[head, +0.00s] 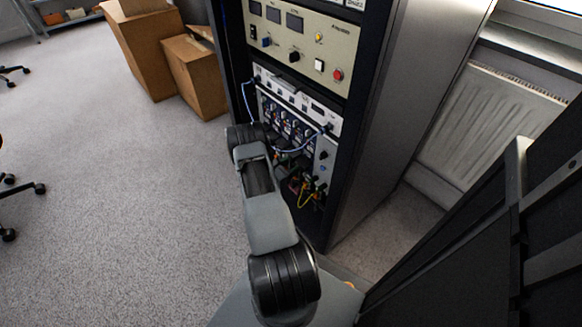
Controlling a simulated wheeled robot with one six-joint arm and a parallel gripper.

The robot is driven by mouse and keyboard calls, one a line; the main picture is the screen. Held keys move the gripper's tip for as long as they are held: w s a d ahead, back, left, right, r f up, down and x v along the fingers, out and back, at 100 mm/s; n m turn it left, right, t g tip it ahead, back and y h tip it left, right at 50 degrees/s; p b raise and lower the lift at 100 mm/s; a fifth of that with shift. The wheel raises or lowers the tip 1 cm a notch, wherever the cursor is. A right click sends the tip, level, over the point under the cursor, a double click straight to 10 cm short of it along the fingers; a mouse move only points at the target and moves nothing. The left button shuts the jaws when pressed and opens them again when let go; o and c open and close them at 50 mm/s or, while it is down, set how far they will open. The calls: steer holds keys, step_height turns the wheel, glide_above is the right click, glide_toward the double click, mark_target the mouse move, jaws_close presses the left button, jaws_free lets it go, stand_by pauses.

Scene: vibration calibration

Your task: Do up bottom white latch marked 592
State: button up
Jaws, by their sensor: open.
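The equipment rack (372,120) stands at the centre in the head view, its front turned left. The bottom white latch marked 592 cannot be made out; no number is readable at this size. My arm rises from the bottom centre and bends close to the rack's lower front. My gripper (294,163) seems to be the small dark shape in front of the lower modules, open, partly lost against them. Its fingers are too small to tell whether they touch anything.
A beige panel (306,45) with a red button is above a white unit (295,98). Blue and yellow cables (304,197) hang at the lower front. Cardboard boxes (193,78) stand behind left. A radiator (490,125) is at right.

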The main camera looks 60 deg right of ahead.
steer(key=shift+c, duration=0.3)
steer(key=c, duration=0.9)
steer(key=shift+o, duration=0.2)
steer(key=shift+m+b, duration=0.6)
steer(key=shift+m, duration=1)
steer(key=o, duration=0.9)
